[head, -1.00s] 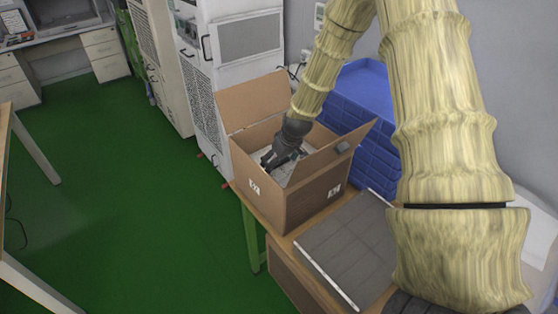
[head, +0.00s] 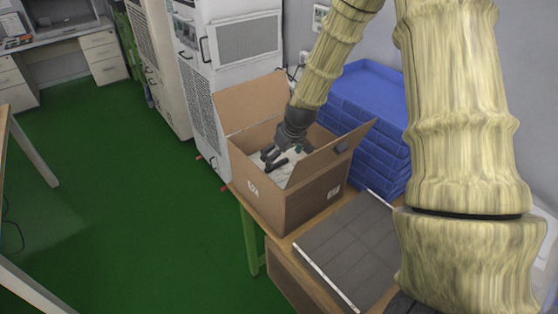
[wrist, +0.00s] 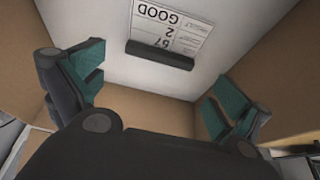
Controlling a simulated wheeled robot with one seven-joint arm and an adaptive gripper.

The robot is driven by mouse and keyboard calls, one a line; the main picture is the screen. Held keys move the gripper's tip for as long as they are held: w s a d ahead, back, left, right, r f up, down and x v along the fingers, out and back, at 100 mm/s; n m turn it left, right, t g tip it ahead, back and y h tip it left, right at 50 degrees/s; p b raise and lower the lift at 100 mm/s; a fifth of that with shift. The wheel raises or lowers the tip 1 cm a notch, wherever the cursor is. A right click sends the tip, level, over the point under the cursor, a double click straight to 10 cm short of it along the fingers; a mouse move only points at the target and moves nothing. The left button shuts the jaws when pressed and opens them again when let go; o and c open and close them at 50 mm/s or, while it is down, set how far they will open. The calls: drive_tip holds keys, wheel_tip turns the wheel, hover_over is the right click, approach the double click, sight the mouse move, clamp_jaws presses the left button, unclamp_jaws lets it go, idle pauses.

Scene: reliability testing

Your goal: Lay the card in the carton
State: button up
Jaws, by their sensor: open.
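The open brown carton (head: 318,196) stands on a wooden bench, flaps up. My gripper (head: 273,158) reaches down inside it. In the wrist view my gripper (wrist: 158,98) is open, with its teal-padded fingers wide apart and nothing between them. The card (wrist: 172,24), printed with upside-down "GOOD" and numbers, lies on a pale surface inside the carton, beyond the fingertips and apart from them. A dark bar (wrist: 160,54) lies along its near edge. The brown carton walls (wrist: 268,52) rise around the fingers. The card cannot be made out clearly in the head view.
Blue stacked trays (head: 368,110) stand behind the carton. A dark grey panel with a pale edge (head: 350,245) lies on the bench to its right. White cabinets (head: 235,65) stand at the back left. The green floor (head: 130,220) at left is clear.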

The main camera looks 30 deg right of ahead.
drive_tip(key=b+v, duration=0.1)
drive_tip(key=v, duration=0.6)
drive_tip(key=shift+r, duration=0.2)
